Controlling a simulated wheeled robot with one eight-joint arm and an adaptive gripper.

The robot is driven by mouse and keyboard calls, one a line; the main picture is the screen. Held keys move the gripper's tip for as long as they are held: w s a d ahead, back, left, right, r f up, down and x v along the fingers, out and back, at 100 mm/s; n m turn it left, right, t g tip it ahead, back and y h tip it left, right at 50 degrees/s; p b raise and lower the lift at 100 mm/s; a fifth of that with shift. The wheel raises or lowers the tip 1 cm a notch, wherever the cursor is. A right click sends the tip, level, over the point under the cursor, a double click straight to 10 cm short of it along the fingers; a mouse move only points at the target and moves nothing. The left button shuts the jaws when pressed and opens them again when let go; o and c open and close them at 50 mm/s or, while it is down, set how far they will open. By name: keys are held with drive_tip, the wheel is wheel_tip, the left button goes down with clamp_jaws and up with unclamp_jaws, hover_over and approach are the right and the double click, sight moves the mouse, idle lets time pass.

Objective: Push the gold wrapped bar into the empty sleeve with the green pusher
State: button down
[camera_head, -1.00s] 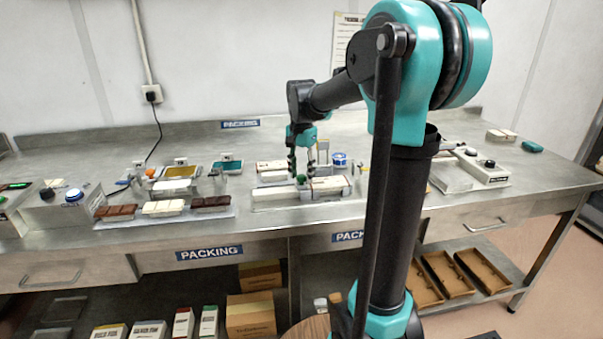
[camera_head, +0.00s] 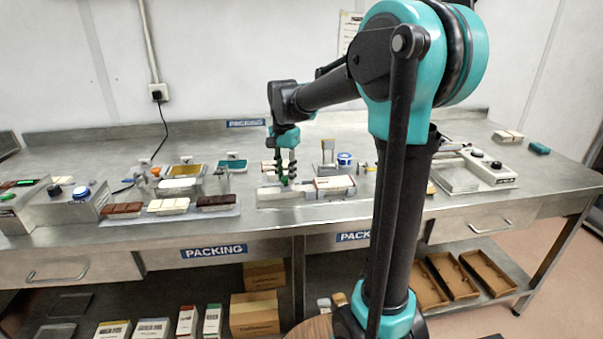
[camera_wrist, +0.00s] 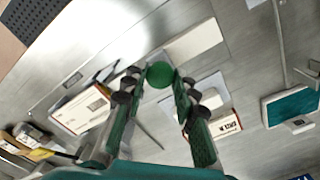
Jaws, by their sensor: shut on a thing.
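My gripper (camera_head: 284,183) is shut on the green pusher, whose round green top (camera_wrist: 159,75) shows between the fingertips in the wrist view. It is low over the packing fixture (camera_head: 310,194) on the bench. A white sleeve with brown markings (camera_head: 334,182) lies on the fixture to the right of the gripper; it also shows in the wrist view (camera_wrist: 80,108), left of the fingers. I cannot tell whether its end is open. I cannot make out the gold wrapped bar; the fingers may hide it. The pusher's lower end is hidden.
A pale block (camera_wrist: 195,43) lies beyond the fingertips. Another printed box (camera_wrist: 226,125) lies behind the fixture. The right bench has free room.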

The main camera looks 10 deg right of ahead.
drive_tip(key=a, duration=0.8)
drive_tip(key=shift+a, duration=0.25)
drive_tip(key=c, duration=1.2)
unclamp_jaws()
drive_tip(key=shift+a, duration=0.15)
wheel_tip(320, 180, up, 12)
drive_tip(key=shift+r, duration=0.1)
